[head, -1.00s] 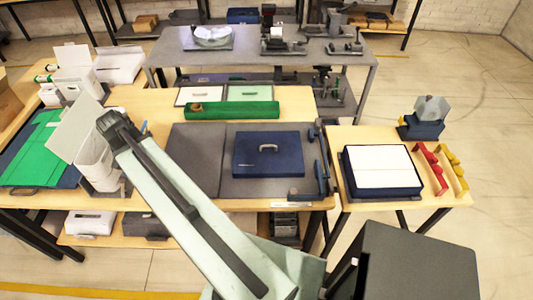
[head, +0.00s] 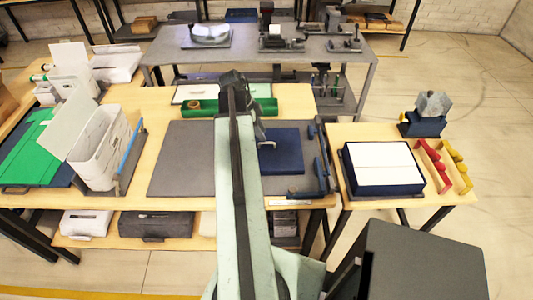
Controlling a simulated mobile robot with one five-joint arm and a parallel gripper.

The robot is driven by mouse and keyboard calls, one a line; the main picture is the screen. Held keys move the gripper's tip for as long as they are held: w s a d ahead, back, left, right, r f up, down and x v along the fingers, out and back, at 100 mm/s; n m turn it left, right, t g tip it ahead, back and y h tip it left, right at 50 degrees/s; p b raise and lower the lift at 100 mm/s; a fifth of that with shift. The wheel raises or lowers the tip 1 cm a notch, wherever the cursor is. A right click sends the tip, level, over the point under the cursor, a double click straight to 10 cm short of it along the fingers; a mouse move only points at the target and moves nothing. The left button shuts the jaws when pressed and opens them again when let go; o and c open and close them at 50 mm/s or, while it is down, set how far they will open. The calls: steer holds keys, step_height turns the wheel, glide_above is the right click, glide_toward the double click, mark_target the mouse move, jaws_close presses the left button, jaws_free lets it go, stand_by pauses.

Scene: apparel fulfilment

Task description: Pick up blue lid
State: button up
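The blue lid (head: 282,153) lies flat on the grey mat (head: 185,155) on the wooden table. My arm crosses in front of it and hides its left part. A light grey handle stands on its top, but only a bit of it shows beside my arm. My gripper (head: 264,138) is over the lid's left side, close to the handle in the picture. Its fingers are small and partly hidden by my arm, so I cannot tell whether they are open or touching the handle.
A blue clamp-like tool (head: 321,165) stands at the mat's right edge. A white bin (head: 98,150) stands to the left. On the right side table are a blue box with white top (head: 383,168) and red and yellow handles (head: 434,165).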

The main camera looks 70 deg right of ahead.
mark_target(267, 147)
steer(key=b+x, duration=0.5)
steer(key=shift+a+f, duration=0.15)
steer(key=shift+f, duration=0.05)
steer(key=shift+r, duration=0.2)
jaws_close()
stand_by(0.9)
